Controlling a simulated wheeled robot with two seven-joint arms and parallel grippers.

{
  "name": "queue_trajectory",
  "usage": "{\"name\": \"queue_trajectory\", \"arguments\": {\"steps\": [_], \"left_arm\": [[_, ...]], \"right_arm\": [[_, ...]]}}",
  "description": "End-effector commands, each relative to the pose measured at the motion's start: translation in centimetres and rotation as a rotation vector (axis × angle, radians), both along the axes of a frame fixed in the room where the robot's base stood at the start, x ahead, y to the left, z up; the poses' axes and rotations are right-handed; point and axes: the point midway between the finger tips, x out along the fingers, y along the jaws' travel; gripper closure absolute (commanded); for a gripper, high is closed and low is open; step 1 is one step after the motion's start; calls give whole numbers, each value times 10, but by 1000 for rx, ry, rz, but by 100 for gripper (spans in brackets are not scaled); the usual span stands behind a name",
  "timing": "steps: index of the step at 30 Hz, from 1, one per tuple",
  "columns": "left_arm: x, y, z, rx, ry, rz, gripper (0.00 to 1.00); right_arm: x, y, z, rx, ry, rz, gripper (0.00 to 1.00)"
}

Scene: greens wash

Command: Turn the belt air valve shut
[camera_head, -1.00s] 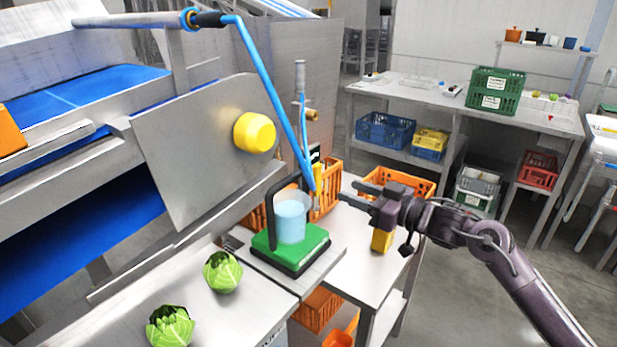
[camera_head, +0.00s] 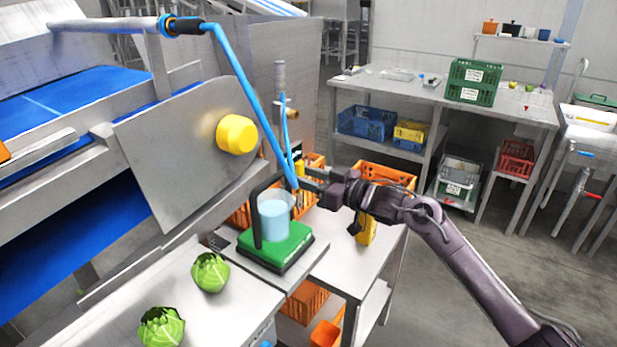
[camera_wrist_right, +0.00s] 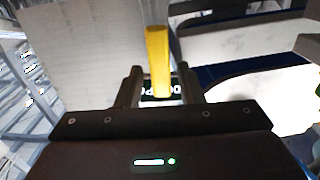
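The belt air valve shows as an upright yellow handle (camera_head: 299,179) behind the green stand, partly covered by the blue hose. In the right wrist view the yellow handle (camera_wrist_right: 157,62) stands upright, in line with the gap between my fingers, with a black label with white lettering behind its lower end. My right gripper (camera_head: 308,181) points left at the handle, very close to it. The same gripper (camera_wrist_right: 158,88) has its fingers apart on either side of the handle's lower part; I see no clear contact. My left gripper is not in view.
A green stand (camera_head: 291,251) with a clear blue-tinted beaker (camera_head: 275,219) stands just in front. The blue hose (camera_head: 252,92) hangs close to my right fingers. Orange crates (camera_head: 384,176) sit behind. Two lettuces (camera_head: 210,272) lie at front left. Open floor lies to the right.

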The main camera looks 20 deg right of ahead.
Motion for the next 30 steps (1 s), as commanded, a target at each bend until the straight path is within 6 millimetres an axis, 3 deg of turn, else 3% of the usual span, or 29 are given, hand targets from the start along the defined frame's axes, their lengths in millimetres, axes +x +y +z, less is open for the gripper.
{"name": "queue_trajectory", "arguments": {"steps": [1, 8, 20, 30], "left_arm": [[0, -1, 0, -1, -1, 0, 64], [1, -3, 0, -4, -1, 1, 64], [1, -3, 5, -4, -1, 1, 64], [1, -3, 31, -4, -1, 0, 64]], "right_arm": [[0, 0, 0, 0, 0, 0, 73], [0, 0, 0, 0, 0, 0, 100], [1, -2, 1, 20, 17, 0, 100], [12, -15, 3, 177, 138, -1, 100]]}}
